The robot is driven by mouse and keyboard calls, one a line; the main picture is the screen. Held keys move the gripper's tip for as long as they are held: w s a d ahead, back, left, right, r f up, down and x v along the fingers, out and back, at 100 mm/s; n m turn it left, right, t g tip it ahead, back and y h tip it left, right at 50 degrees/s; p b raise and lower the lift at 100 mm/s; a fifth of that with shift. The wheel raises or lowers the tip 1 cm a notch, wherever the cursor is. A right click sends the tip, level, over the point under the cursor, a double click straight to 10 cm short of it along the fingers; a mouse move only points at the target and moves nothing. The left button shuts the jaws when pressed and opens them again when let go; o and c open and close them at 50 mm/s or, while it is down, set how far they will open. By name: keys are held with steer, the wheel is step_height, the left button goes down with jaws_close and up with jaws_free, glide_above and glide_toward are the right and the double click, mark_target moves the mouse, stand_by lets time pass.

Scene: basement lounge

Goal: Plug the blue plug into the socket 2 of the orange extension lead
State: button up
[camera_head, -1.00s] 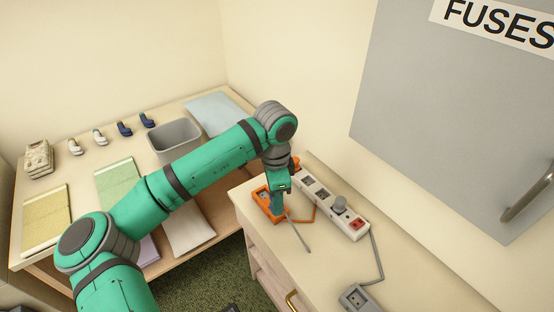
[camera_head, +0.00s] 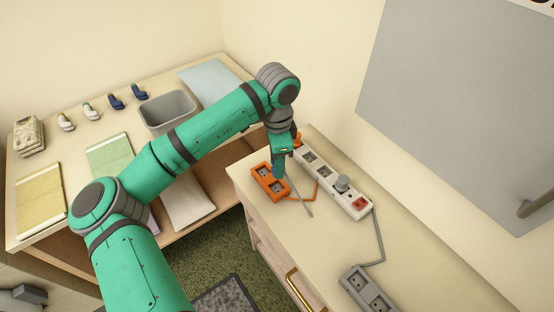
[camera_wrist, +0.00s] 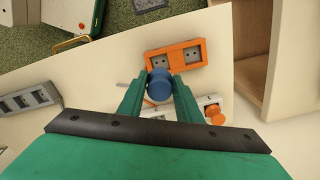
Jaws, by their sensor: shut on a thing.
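The orange extension lead (camera_head: 270,183) lies on the pale cabinet top near its left edge. Its two sockets show uncovered and empty in the wrist view (camera_wrist: 176,42). My gripper (camera_head: 279,176) is shut on the blue plug (camera_wrist: 160,88), which sits between the fingertips in the wrist view. In the head view the fingers hide most of the plug. The fingertips appear beside the lead, on its right in the head view. In the wrist view the plug overlaps the near side of the lead below the left socket. I cannot tell its height or whether it touches.
A white power strip (camera_head: 318,169) lies to the right, with a grey plug (camera_head: 342,184) and an orange plug (camera_head: 297,138) in it. A grey socket block (camera_head: 367,291) is nearer. A thin grey piece (camera_head: 299,202) shows by my gripper. The wall panel (camera_head: 455,110) stands right.

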steer(key=shift+s+a+f, duration=0.1)
steer(key=shift+a+f, duration=0.05)
steer(key=shift+f, duration=0.4)
steer(key=shift+a+f, duration=0.15)
steer(key=shift+f, duration=0.4)
steer(key=shift+d+f, duration=0.1)
steer(key=shift+f, duration=2.65)
steer(key=o, duration=1.2)
steer(key=shift+c, duration=0.2)
steer(key=shift+d, duration=0.1)
step_height(320, 180, up, 11)
steer(key=shift+f, duration=0.15)
